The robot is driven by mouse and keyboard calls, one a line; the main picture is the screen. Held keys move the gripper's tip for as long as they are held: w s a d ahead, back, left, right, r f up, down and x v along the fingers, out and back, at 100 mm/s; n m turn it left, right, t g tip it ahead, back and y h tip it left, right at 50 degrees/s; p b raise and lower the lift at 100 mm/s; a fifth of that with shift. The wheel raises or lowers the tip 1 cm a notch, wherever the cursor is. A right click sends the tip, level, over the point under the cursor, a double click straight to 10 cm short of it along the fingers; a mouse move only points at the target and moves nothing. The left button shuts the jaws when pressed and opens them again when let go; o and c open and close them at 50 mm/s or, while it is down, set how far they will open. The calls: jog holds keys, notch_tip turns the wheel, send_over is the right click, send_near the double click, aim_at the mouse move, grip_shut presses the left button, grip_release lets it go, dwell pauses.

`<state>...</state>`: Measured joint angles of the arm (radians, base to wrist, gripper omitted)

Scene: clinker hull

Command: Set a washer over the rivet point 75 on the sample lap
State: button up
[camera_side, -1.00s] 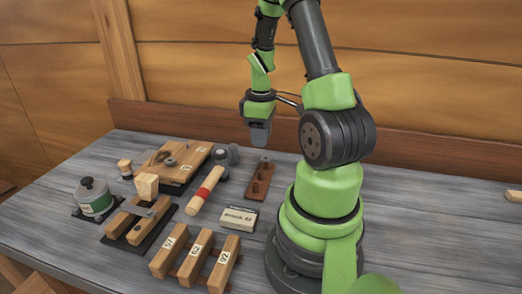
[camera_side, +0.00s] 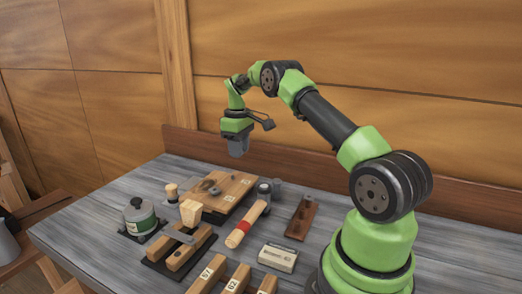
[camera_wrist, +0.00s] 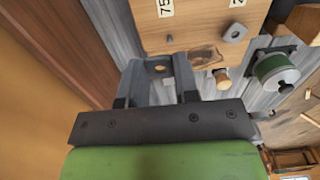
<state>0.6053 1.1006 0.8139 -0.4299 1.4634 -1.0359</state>
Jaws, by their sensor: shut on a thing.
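The sample lap (camera_side: 228,204) is a pale plank piece with number tags, lying on the bench in the side view. In the wrist view the lap (camera_wrist: 200,22) shows a tag 75 (camera_wrist: 166,8) and a grey square washer (camera_wrist: 235,33) near another tag. A small dark nub (camera_wrist: 169,39) stands at its near edge; I cannot tell whether it is a rivet point. My gripper (camera_side: 238,152) is above the far side of the lap, pointing down. In the wrist view my gripper (camera_wrist: 158,88) is shut on a grey holed washer (camera_wrist: 158,69), apart from the lap.
A hammer (camera_side: 237,237) with a red band lies right of the lap. A brown block with holes (camera_side: 301,217), a labelled box (camera_side: 278,257) and numbered wooden blocks (camera_side: 207,275) are nearby.

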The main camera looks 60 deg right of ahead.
aim_at(232, 175)
jog(key=shift+w+a, duration=0.4)
jog(key=shift+w, duration=0.45)
jog(key=shift+w+a+f, duration=0.15)
jog(key=shift+f, duration=2.75)
jog(key=shift+f, duration=0.1)
jog(key=shift+f, duration=0.4)
jog(key=shift+f, duration=0.4)
jog(key=o, duration=1)
jog(key=shift+r, duration=0.15)
